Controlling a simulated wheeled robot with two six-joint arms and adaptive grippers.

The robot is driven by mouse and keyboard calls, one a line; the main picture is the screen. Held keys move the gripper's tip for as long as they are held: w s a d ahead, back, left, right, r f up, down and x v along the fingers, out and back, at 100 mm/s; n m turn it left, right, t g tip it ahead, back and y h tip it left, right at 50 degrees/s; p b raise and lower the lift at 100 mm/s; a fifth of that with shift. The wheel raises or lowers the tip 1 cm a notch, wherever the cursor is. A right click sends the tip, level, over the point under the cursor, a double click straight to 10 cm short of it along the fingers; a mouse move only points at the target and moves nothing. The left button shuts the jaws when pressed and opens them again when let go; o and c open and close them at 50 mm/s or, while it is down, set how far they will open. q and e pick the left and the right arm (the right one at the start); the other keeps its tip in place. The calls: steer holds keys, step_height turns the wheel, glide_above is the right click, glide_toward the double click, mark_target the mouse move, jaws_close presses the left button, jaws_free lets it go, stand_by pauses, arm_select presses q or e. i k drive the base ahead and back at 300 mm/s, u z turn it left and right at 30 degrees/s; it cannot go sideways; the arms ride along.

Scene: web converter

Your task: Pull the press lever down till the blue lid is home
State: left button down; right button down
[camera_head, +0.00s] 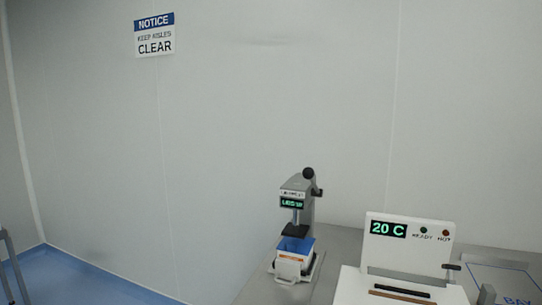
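A small grey press (296,208) stands on the bench near the lower middle, with a small green-lit display on its head. Its lever (318,190) is at the right of the head, with a round black knob (308,173) above the top of the press. A dark press pad (295,230) hangs over a white container (290,264). A blue lid (296,244) shows at the container's top under the pad; I cannot tell how it is seated. Neither of my grippers shows in this view.
A white device (409,239) reading "20 C" stands on the grey bench (345,240) to the right of the press. A marked bay (505,283) lies at the far right. A notice sign (154,35) hangs on the wall. Blue floor (75,280) is open at left.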

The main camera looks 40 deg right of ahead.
mark_target(308, 173)
steer(key=z, duration=0.5)
steer(key=i, duration=0.85)
steer(key=z, duration=0.8)
